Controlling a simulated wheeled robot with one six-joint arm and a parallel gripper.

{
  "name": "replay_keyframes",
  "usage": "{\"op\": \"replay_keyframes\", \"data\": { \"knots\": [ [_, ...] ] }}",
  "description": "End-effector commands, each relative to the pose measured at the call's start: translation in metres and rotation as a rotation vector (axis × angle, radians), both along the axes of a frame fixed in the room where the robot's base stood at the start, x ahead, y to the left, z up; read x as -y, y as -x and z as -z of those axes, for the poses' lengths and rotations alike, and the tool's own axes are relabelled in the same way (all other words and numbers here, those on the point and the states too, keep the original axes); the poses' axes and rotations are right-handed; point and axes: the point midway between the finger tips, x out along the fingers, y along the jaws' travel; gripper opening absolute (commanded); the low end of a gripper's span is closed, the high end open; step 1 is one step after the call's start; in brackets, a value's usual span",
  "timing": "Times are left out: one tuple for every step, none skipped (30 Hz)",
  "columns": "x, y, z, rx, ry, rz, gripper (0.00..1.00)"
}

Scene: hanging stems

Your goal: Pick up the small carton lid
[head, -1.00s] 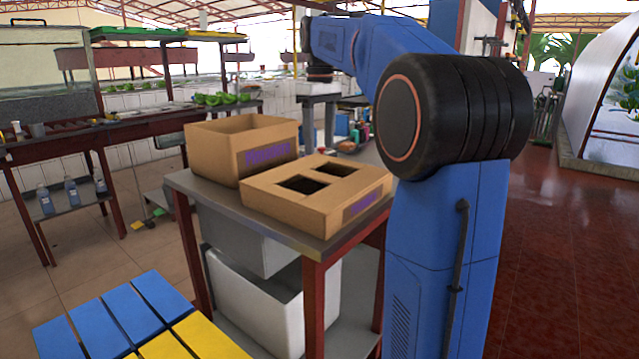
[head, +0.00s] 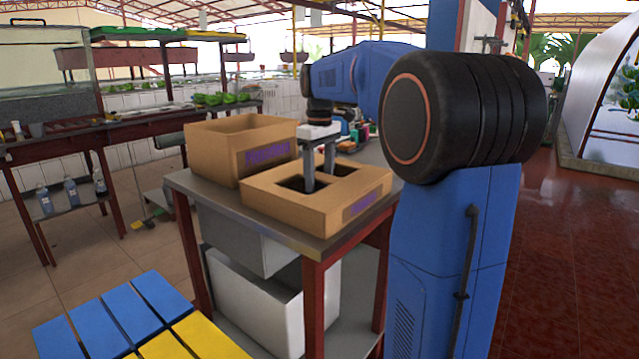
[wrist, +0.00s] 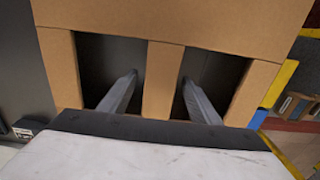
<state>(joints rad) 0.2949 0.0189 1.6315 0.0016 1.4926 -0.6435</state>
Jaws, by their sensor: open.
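The small carton lid (head: 325,210) is a low brown cardboard piece with two rectangular openings and a purple mark on its side. It lies flat on the metal-topped table, and it also fills much of the wrist view (wrist: 190,20). My gripper (head: 319,182) is open and points down over the lid. In the wrist view my gripper's fingers (wrist: 158,90) lie one on each side of the strip between the openings, apart from it. The fingertips are at the openings; how deep they reach is unclear.
A taller open carton (head: 222,158) with purple lettering stands behind and left of the lid on the table (head: 220,208). White bins (head: 262,300) sit below. Blue and yellow slats (head: 135,320) lie at the lower left. The floor at right is clear.

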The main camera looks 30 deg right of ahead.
Motion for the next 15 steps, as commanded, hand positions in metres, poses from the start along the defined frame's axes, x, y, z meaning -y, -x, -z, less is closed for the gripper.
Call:
{"op": "replay_keyframes", "data": {
  "knots": [
    [0.0000,0.0000,0.0003,0.000,0.000,0.000,0.57],
    [0.0000,0.0000,0.0003,0.000,0.000,0.000,0.57],
    [0.0000,0.0000,0.0002,0.000,0.000,0.000,0.57],
    [0.0000,-0.0001,0.0001,0.000,0.000,0.000,0.57],
    [0.0000,-0.0001,0.0001,0.000,0.000,0.000,0.57],
    [0.0000,-0.0001,0.0001,0.000,0.000,0.000,0.52],
    [0.0000,-0.0001,0.0001,0.000,0.000,0.000,0.45],
    [0.0000,-0.0001,0.0001,0.000,0.000,0.000,0.38],
    [0.0000,-0.0001,0.0000,0.000,0.000,0.000,0.28],
    [0.0001,-0.0001,0.0001,0.000,0.000,0.000,0.21],
    [0.0001,-0.0001,0.0001,0.000,0.000,0.000,0.14],
    [0.0001,-0.0001,0.0000,0.000,0.000,0.000,0.04],
    [0.0001,-0.0001,-0.0003,0.001,0.001,0.000,0.02],
    [0.0001,-0.0001,-0.0003,0.001,0.001,0.000,0.02],
    [0.0001,-0.0001,-0.0003,0.001,0.001,0.000,0.02]
  ]
}}
